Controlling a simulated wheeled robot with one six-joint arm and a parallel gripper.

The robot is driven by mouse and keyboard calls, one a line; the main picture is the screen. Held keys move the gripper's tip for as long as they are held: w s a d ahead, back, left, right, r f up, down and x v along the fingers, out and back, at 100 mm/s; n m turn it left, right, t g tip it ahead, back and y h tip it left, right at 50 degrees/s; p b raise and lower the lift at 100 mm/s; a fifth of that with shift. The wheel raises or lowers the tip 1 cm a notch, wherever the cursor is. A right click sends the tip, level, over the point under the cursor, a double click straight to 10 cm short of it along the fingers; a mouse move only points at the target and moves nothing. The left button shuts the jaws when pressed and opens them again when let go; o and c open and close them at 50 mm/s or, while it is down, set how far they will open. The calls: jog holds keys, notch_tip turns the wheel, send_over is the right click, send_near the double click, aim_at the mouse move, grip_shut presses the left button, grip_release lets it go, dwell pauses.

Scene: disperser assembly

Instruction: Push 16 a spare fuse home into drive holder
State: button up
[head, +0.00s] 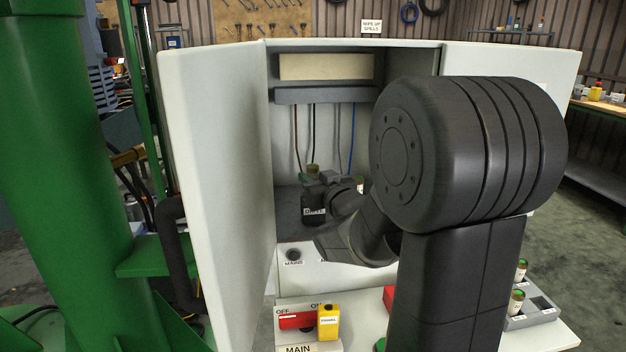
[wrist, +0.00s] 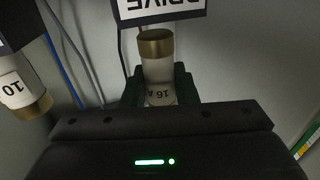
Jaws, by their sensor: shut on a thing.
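My gripper (wrist: 158,84) is shut on the 16 A fuse in the wrist view, with a dark finger on each side of it. The fuse (wrist: 157,68) is a white tube with a brass cap; its "16 A" label shows upside down. The drive holder (wrist: 162,10) shows its upside-down DRIVE label just beyond the cap. The holder's label also shows in the head view (head: 314,211), inside the cabinet under my gripper (head: 322,186).
Another fuse (wrist: 20,88), marked 10, stands beside it on the left of the wrist view. Cabinet doors (head: 215,180) stand open on both sides. A red and yellow main switch (head: 328,321) is in front. Spare fuses stand in a grey tray (head: 541,304) at the right.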

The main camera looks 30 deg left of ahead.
jog(key=shift+f+b, duration=1.95)
jog(key=o, duration=1.1)
jog(key=shift+r, duration=0.1)
jog(key=p+v, duration=0.1)
jog(key=v, duration=1.2)
jog(key=shift+s+d, duration=0.25)
jog(key=shift+d, duration=0.05)
jog(key=shift+a, duration=0.15)
jog(key=x, duration=1.3)
jog(key=shift+w+a+r+b, duration=0.1)
jog(key=shift+w+a+b, duration=0.2)
jog(key=shift+d+r+p, duration=0.1)
jog(key=shift+r+p, duration=0.25)
